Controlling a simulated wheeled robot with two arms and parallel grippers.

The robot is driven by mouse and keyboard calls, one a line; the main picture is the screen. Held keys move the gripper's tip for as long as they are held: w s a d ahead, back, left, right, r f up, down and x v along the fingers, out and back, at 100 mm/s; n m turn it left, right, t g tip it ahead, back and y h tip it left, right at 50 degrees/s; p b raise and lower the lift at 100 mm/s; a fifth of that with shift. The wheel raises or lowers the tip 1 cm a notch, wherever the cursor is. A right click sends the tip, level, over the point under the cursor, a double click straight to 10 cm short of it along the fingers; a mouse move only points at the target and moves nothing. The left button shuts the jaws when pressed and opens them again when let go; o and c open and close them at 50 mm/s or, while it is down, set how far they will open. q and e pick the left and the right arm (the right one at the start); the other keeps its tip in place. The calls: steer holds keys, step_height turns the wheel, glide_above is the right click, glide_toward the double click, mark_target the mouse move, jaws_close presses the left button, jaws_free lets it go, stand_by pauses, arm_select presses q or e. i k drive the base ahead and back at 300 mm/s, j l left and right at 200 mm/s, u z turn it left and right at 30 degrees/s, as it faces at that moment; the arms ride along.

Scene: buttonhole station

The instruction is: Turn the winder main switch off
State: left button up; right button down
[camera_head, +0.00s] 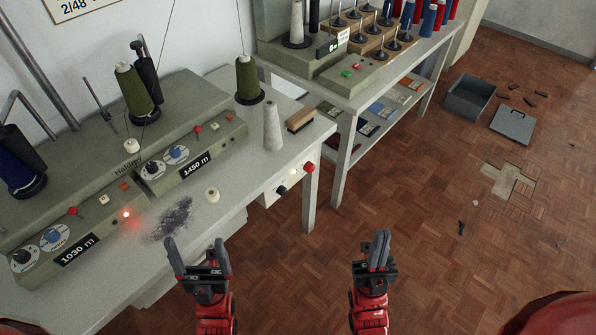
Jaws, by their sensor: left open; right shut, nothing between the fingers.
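The winder (120,155) is a long grey-green machine on the white table at the left. Its panels carry dials, small red and white buttons and the labels "1030 m" and "1450 m". A small red light (126,214) glows on the nearer panel. A pale box (270,198) on the table's front edge bears a black knob (281,190) and a red knob (309,168); I cannot tell which control is the main switch. My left gripper (197,248) is open and empty in front of the table. My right gripper (379,245) is shut and empty over the floor, right of the table.
A dark lint patch (173,218), a small white spool (212,195), a grey cone (272,128) and a brush (300,117) are on the white table. A second table (375,95) behind holds thread spools. A grey open box (469,98) and its lid lie on the parquet floor.

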mark_target(309, 166)
steer(key=i+l+z, duration=0.25)
steer(key=i+l, duration=0.45)
steer(key=l, duration=0.15)
